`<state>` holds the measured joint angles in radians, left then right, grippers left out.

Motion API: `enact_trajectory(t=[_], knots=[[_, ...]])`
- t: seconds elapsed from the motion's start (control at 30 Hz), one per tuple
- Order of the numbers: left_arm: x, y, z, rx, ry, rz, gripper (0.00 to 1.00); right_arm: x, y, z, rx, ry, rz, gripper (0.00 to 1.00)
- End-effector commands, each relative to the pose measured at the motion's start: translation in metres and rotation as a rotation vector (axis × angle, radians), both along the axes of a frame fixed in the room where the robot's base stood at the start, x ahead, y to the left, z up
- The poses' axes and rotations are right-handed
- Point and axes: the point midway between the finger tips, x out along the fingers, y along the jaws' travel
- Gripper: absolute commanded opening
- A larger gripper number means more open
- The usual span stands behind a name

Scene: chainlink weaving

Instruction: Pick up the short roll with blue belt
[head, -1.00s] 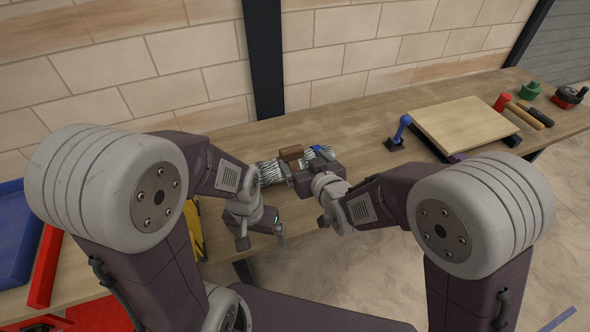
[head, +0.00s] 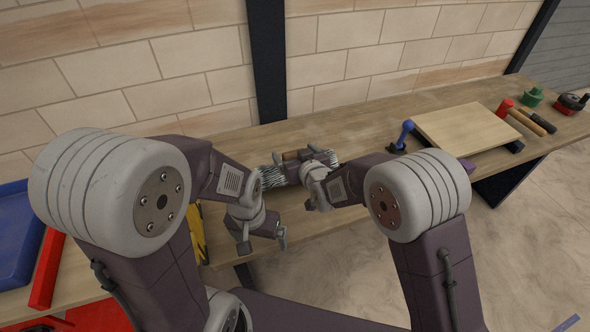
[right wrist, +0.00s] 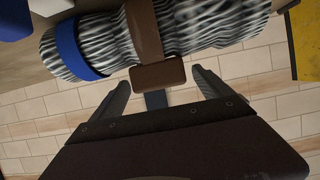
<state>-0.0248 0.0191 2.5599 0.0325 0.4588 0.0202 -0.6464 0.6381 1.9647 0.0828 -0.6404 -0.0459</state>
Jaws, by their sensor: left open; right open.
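In the right wrist view, a wire mesh roll (right wrist: 105,42) lies across the top, with a blue belt (right wrist: 74,49) near its left end. A brown belt (right wrist: 143,30) wraps the mesh further right, its block hanging between my fingers. I cannot tell whether the mesh is one roll or two. In the head view the mesh (head: 272,178) lies on the bench, partly hidden by my right gripper (head: 316,178). That gripper, also in the right wrist view (right wrist: 160,82), is open, its fingertips just short of the mesh. My left gripper (head: 264,238) is open and empty, nearer the bench's front edge.
The wooden bench (head: 350,125) runs along a brick wall. A blue-handled tool (head: 403,134) and a wooden board (head: 468,137) stand to the right. A red-headed hammer (head: 520,117) and a green item (head: 533,97) lie beyond. A blue tray (head: 18,235) is at far left.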

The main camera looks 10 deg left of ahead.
Motion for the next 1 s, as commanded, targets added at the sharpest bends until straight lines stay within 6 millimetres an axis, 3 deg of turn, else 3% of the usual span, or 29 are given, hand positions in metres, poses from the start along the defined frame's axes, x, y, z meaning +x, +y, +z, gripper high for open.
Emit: enact_trajectory(t=[0.03,0.33,0.63,1.0], knots=[[0.000,0.000,0.000,0.000,0.000,0.000,0.98,0.000,0.000,0.000,0.000,0.000,0.000,0.84],[0.000,0.000,0.000,0.000,0.000,0.000,0.98,0.000,0.000,0.000,0.000,0.000,0.000,0.00],[0.000,0.000,0.002,0.000,0.000,0.000,0.98,0.000,0.000,0.008,0.003,-0.004,0.000,0.00],[0.000,0.000,0.016,0.000,0.000,0.000,0.98,0.000,0.000,0.089,0.005,-0.005,0.000,0.00]])
